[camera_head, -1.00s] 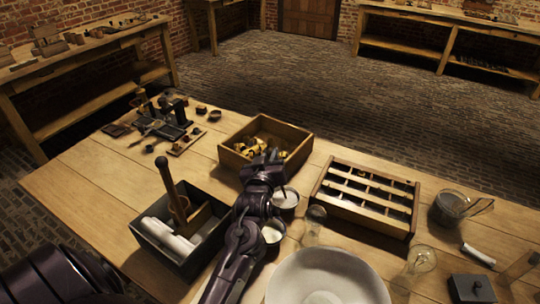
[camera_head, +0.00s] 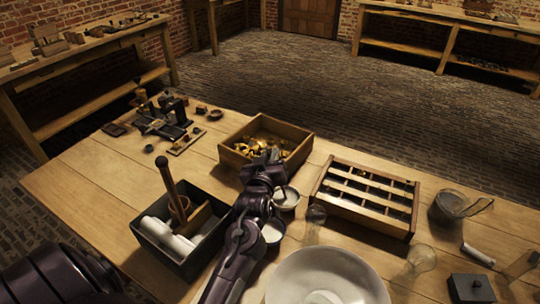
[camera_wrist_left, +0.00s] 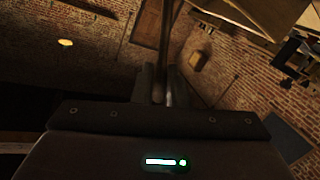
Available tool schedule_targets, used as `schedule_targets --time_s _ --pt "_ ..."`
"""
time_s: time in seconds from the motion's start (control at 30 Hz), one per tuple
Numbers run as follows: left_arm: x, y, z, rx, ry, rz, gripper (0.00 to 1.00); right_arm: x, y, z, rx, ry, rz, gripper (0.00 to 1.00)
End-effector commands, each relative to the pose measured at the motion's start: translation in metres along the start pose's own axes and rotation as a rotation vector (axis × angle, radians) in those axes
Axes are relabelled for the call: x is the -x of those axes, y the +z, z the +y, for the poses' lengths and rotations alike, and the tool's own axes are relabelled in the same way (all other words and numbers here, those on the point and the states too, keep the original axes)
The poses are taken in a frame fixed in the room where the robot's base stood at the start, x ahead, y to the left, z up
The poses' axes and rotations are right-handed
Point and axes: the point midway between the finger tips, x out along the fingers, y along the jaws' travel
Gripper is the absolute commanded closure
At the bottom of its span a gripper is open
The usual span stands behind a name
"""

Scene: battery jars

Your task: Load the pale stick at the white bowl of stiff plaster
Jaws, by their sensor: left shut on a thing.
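My left gripper (camera_head: 268,165) is over the table, beside the near edge of the wooden box. In the left wrist view its fingers (camera_wrist_left: 157,88) are shut on a thin stick (camera_wrist_left: 178,35), which looks dim brown there and runs up out of the picture. I cannot make the stick out in the head view. A large white bowl (camera_head: 328,275) stands at the front edge, right of my left arm; its contents are hard to tell. Two small pots with pale contents (camera_head: 286,198) (camera_head: 272,233) stand right beside the arm, partly hidden by it. My right gripper is not in view.
A dark tray (camera_head: 160,248) with white rolls and a wooden-handled tool stands left of the arm. A wooden box (camera_head: 290,130) of yellowish pieces is behind. A compartment rack (camera_head: 365,215), glass jars and a dark block (camera_head: 470,288) stand to the right.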

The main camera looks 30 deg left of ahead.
Motion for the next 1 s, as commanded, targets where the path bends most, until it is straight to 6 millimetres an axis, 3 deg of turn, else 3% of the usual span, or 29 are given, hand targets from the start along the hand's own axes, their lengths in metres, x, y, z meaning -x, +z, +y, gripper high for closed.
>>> schedule_targets --time_s 0.7,1.0 --pt "0.005 -0.060 0.021 0.001 0.001 0.004 1.00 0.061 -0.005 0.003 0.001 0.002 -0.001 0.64" --pt "0.005 -0.064 0.022 0.001 0.001 0.004 1.00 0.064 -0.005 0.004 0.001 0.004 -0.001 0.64"
